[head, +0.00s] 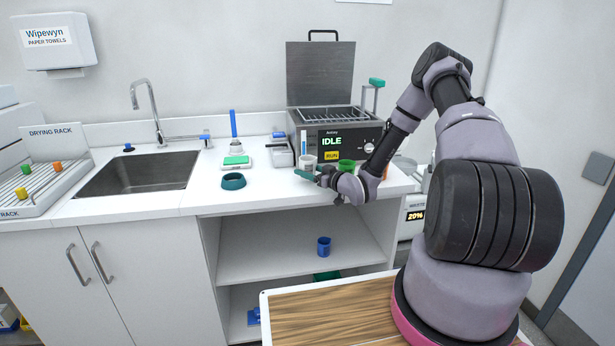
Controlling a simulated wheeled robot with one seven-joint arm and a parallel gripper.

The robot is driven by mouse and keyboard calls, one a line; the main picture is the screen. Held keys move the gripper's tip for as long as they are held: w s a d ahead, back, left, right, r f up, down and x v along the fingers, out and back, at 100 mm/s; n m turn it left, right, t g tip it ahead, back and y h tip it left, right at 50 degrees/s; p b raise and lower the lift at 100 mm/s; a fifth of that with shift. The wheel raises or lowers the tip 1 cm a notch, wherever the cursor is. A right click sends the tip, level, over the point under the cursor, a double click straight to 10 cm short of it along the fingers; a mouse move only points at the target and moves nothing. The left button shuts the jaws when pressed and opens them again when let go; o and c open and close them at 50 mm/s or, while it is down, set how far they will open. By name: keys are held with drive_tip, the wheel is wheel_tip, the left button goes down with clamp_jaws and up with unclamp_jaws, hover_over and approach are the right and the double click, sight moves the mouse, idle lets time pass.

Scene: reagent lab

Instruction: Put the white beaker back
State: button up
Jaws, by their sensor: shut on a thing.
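The white beaker (307,161) shows above the counter in front of the machine with the IDLE display. My gripper (316,175) reaches in from the right at the counter's front, with its teal fingers at the beaker's lower part. The gripper is shut on the beaker, whose lower part is partly hidden by the fingers. I cannot tell whether the beaker touches the counter.
A green cup (347,168) is right beside my gripper. A teal ring-shaped dish (233,182) and a small scale (236,162) stand to the left. The lidded machine (340,139) stands behind. A blue cup (323,246) is on the shelf below.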

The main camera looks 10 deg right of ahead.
drive_tip(key=shift+f, duration=0.95)
drive_tip(key=shift+f, duration=0.2)
drive_tip(key=o, duration=1.4)
drive_tip(key=shift+r, duration=0.15)
drive_tip(key=shift+s+d, duration=0.3)
drive_tip(key=v, duration=1.1)
drive_tip(key=shift+s, duration=0.2)
